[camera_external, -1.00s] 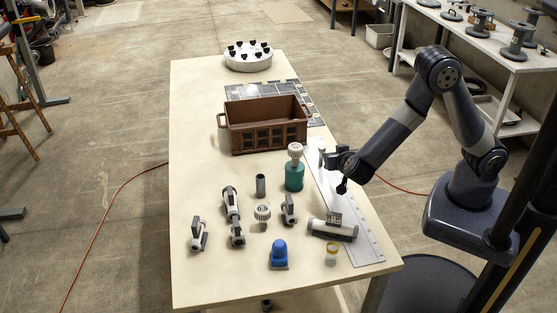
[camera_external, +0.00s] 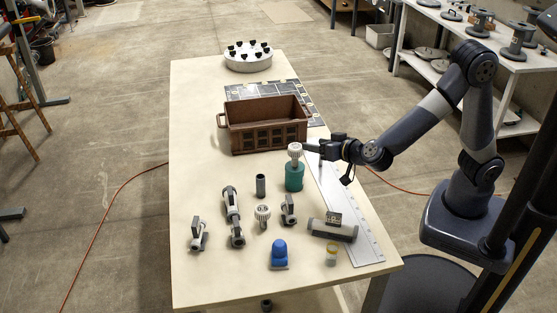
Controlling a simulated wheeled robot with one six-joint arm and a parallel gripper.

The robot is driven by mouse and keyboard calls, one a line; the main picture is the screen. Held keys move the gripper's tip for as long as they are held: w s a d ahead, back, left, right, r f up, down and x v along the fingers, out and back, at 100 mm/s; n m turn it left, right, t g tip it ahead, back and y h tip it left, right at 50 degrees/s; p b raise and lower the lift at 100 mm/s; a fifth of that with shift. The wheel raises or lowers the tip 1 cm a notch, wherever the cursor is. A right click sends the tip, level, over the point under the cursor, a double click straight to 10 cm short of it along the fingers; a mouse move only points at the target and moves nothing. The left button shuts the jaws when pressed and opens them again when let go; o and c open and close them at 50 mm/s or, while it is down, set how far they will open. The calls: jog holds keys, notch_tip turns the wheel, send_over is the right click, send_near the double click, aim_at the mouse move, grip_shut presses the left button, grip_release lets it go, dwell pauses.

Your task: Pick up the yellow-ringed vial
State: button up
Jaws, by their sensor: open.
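The yellow-ringed vial (camera_external: 331,255) is a small pale, upright cylinder with a yellow band. It stands near the front right of the table, at the edge of the metal ruler-like strip. My gripper (camera_external: 309,148) is open and points left, well behind the vial and beside the white ribbed cap (camera_external: 295,151) on the green bottle (camera_external: 294,178). From this angle I cannot tell whether the gripper touches the cap. Nothing shows between its fingers.
A grey pipe piece (camera_external: 332,230) lies just behind the vial, and a blue-domed part (camera_external: 279,254) stands to its left. Several pipe fittings stand further left. A brown crate (camera_external: 268,128) is behind. The table's front left is clear.

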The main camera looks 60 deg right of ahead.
jog(key=s+a+n+g+y+b, duration=0.3)
jog(key=s+a+n+y+b, duration=0.5)
jog(key=s+a+n+y, duration=0.45)
jog(key=s+f+n+g+y+b, duration=0.2)
jog(key=s+f+n+g+b, duration=0.15)
jog(key=s, duration=0.55)
jog(key=p, duration=0.1)
send_near(327, 254)
jog(key=shift+s+d+r+t+h, duration=0.15)
jog(key=shift+s+r+t+h, duration=0.1)
jog(key=shift+s+r, duration=0.3)
jog(key=shift+w+f, duration=0.15)
jog(key=shift+f, duration=0.3)
jog(key=shift+w+a+f, duration=0.15)
jog(key=shift+a, duration=0.15)
jog(key=shift+x, duration=5)
jog(key=shift+w, duration=0.1)
jog(key=shift+c, duration=0.5)
jog(key=c, duration=1)
